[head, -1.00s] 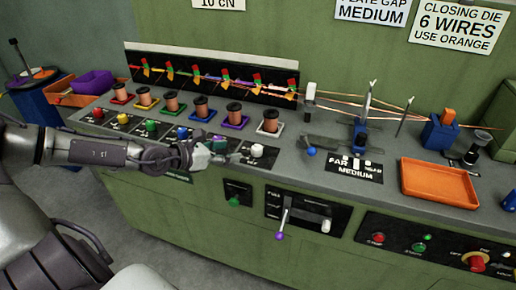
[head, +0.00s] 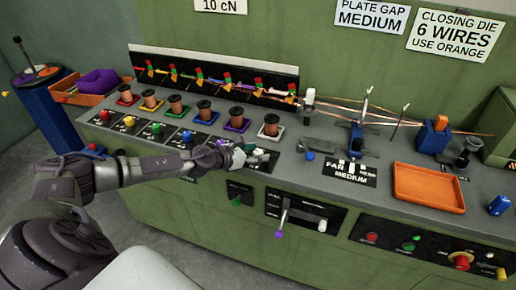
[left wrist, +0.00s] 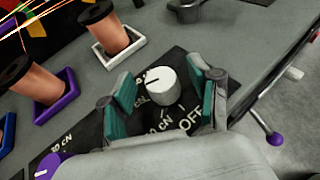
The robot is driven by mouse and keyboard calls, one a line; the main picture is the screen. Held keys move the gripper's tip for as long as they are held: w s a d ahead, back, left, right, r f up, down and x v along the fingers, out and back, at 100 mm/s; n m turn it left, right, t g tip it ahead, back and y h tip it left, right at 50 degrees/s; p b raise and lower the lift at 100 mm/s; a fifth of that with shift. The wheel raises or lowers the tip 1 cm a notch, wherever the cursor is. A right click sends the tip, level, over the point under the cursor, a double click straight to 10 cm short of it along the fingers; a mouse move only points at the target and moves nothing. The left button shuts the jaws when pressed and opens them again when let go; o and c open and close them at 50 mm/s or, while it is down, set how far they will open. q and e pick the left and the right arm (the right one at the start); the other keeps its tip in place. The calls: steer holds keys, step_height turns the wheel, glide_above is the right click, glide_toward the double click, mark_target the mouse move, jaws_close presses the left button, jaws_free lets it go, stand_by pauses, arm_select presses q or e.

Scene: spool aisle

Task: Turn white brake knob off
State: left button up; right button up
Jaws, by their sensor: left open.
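The white brake knob (left wrist: 163,88) is a short round cap with a dark pointer line, on a black plate with "CN" marks and an OFF mark (left wrist: 191,120) at its lower right in the left wrist view. The pointer line points to the upper left side, away from OFF. My left gripper (left wrist: 160,80) is open, its teal pads on either side of the knob with gaps visible. In the head view my left gripper (head: 238,157) is over the white knob's plate at the row's right end and largely hides the knob. My right gripper is not in view.
Copper spools, including one on a white base (head: 271,132), stand just behind the knob row. A purple knob (left wrist: 46,167) is beside the white one. A blue-ball lever (head: 309,155) lies to the right. A purple-ball lever (head: 279,234) hangs on the front panel.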

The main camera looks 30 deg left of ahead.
arm_select(q)
steer(key=shift+w+d+f, duration=0.1)
steer(key=shift+w+f, duration=0.05)
steer(key=shift+w, duration=0.2)
steer(key=shift+c, duration=0.3)
